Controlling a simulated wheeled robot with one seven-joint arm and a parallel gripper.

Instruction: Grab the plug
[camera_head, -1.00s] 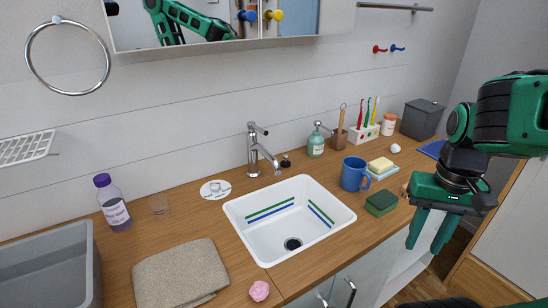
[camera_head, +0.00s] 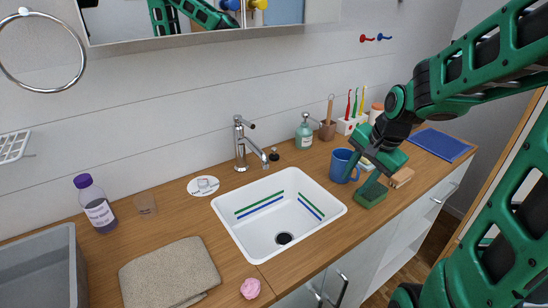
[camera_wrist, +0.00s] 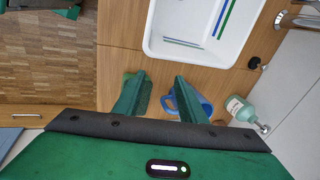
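The plug (camera_head: 274,155) looks like a small black stopper. It stands on the wooden counter just right of the chrome faucet (camera_head: 243,150), behind the white sink (camera_head: 222,222). In the wrist view a small black thing by the sink's corner (camera_wrist: 254,63) appears to be the same plug. My gripper (camera_head: 361,176) is over the counter right of the sink, by the blue mug and green sponge, well right of the plug. In the wrist view its two green fingers (camera_wrist: 161,82) are apart with nothing between them.
The blue mug (camera_head: 343,165) and green sponge (camera_head: 371,196) are close to my fingers. A soap bottle (camera_head: 304,135) stands right of the plug. A brown towel (camera_head: 168,274) and pink item (camera_head: 250,288) lie at front left. A mirror cabinet hangs above.

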